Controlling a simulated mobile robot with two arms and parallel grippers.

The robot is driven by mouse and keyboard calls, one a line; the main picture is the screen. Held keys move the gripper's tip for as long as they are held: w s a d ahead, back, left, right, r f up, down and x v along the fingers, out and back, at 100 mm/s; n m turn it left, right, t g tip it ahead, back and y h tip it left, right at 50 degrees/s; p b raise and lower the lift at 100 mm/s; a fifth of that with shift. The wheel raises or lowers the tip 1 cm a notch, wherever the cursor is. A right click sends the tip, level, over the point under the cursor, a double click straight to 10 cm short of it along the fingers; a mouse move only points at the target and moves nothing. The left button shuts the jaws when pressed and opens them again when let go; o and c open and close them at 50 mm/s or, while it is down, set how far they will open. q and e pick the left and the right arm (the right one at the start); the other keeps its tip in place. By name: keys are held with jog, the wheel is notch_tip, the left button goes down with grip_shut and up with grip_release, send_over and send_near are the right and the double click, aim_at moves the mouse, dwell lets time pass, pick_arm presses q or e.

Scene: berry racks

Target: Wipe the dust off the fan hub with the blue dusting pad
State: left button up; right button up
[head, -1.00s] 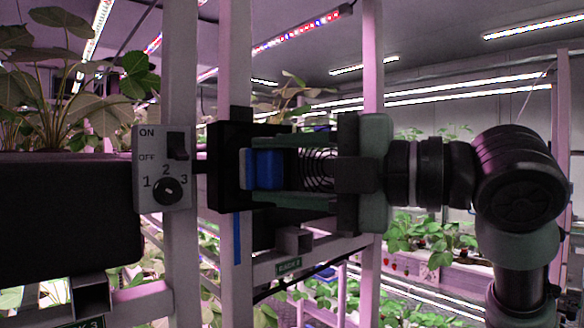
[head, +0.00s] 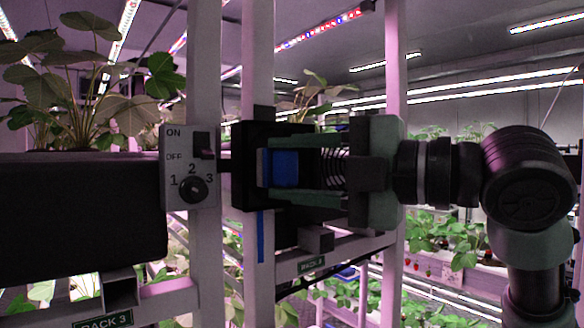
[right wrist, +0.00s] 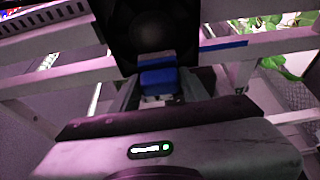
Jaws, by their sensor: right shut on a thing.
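The blue dusting pad (head: 285,168) is held between the fingers of my right gripper (head: 275,170), which is shut on it. In the right wrist view the pad (right wrist: 158,80) sits just below the middle of the dark fan. The black fan housing (head: 243,140) is fixed to a white rack post, and my gripper overlaps its front in the head view. In the right wrist view the round fan hub (right wrist: 151,30) is dim, and dust on it cannot be made out. I cannot tell whether the pad touches the hub. My left gripper is not in view.
A grey switch box (head: 190,168) with ON/OFF and a 1-2-3 knob is left of the fan. A black planter (head: 70,215) with leafy plants stands farther left. White rack posts (head: 257,60) and rails surround the fan. More berry racks lie behind.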

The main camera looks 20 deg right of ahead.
jog(key=shift+w+a+p, duration=0.3)
jog(key=shift+w, duration=0.5)
